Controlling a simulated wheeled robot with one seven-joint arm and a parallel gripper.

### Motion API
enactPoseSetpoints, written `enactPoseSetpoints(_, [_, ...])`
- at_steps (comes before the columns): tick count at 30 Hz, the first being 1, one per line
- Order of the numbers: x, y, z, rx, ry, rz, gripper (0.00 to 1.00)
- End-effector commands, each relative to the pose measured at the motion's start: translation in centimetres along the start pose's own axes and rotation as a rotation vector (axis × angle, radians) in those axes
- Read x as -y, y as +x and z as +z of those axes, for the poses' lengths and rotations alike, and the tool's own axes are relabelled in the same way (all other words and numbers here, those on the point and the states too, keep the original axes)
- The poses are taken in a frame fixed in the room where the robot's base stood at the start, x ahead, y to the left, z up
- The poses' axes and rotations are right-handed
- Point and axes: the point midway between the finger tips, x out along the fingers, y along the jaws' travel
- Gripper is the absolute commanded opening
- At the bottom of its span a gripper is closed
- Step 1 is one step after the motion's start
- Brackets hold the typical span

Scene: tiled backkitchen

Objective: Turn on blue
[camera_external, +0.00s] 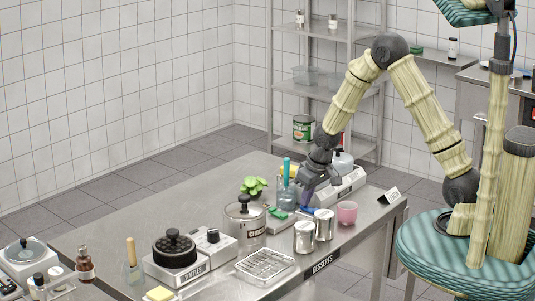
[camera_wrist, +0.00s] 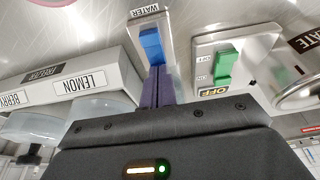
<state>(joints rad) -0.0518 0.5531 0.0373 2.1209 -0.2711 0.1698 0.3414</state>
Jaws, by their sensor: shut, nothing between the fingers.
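The blue switch (camera_wrist: 151,45) sits on a pale plate labelled WATER in the wrist view. It also shows as a small blue piece (camera_external: 307,210) on the steel table in the external view. My gripper (camera_wrist: 157,72) is shut and empty, its purple fingers together right at the near end of the blue switch. I cannot tell whether they touch it. In the external view my gripper (camera_external: 305,198) points down over the table beside the switch. A green switch (camera_wrist: 226,66) on a plate marked ON and OFF lies to the right; it also shows in the external view (camera_external: 278,213).
A white unit (camera_wrist: 75,85) labelled LEMON and BERRY stands close on the left in the wrist view. A glass jar (camera_external: 285,193), a pink cup (camera_external: 347,212), metal canisters (camera_external: 304,237) and a pot (camera_external: 244,221) crowd the table (camera_external: 190,206) around my gripper.

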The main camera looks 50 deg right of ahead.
Motion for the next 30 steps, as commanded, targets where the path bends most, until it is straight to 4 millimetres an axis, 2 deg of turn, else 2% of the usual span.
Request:
enactPoseSetpoints(2, [0.0,-0.1,-0.2,0.038,0.001,0.0,0.0])
enactPoseSetpoints(8, [0.0,0.2,0.0,0.03,-0.001,0.0,0.0])
enactPoseSetpoints(22, [0.0,-0.4,1.4,0.029,-0.001,0.001,0.0])
enactPoseSetpoints(30, [0.0,-0.5,1.4,0.03,-0.001,0.0,0.0])
